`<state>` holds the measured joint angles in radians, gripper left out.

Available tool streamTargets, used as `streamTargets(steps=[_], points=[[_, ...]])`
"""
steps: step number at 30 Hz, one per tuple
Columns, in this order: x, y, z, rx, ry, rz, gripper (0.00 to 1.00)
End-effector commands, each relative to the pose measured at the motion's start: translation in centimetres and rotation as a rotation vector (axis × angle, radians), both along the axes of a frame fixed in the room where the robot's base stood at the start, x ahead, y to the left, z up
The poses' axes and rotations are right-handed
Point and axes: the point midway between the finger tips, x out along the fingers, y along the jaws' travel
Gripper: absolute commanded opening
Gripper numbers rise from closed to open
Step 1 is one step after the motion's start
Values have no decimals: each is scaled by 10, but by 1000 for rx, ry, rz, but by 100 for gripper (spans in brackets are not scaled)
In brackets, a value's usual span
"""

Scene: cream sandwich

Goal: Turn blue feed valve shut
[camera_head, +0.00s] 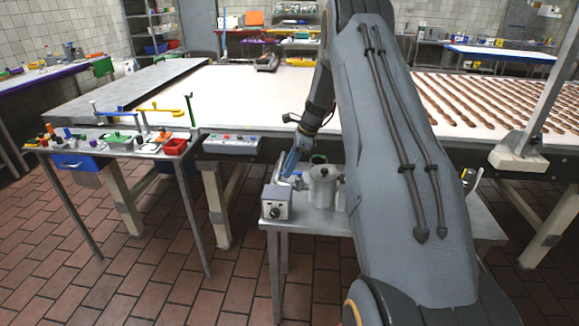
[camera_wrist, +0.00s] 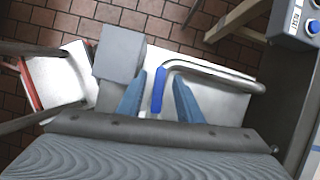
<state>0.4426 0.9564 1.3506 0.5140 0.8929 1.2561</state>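The blue feed valve (camera_wrist: 159,90) shows in the wrist view as an upright blue lever beside a bent metal pipe (camera_wrist: 200,68). My gripper (camera_wrist: 160,97) has its two blue fingers apart, one on each side of the lever. The lever lies between the fingers, and I see a gap on both sides. In the head view my gripper (camera_head: 291,162) is low over the small metal table, just left of a metal pot.
A grey control box (camera_head: 277,202) with a dark knob stands at the table's front left corner; its top (camera_wrist: 119,61) is close to my left finger. The metal pot (camera_head: 323,186) is close on the right. A conveyor (camera_head: 230,100) runs behind. A side table (camera_head: 110,150) holds coloured tools.

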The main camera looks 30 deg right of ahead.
Motion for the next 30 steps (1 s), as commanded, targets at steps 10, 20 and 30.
streamTargets(steps=[10, 20, 30], points=[[0, 0, 0, 0, 0, 1, 0], [-2, 1, -1, -1, 0, 74, 0], [-10, 3, -3, -2, -1, 337, 0]])
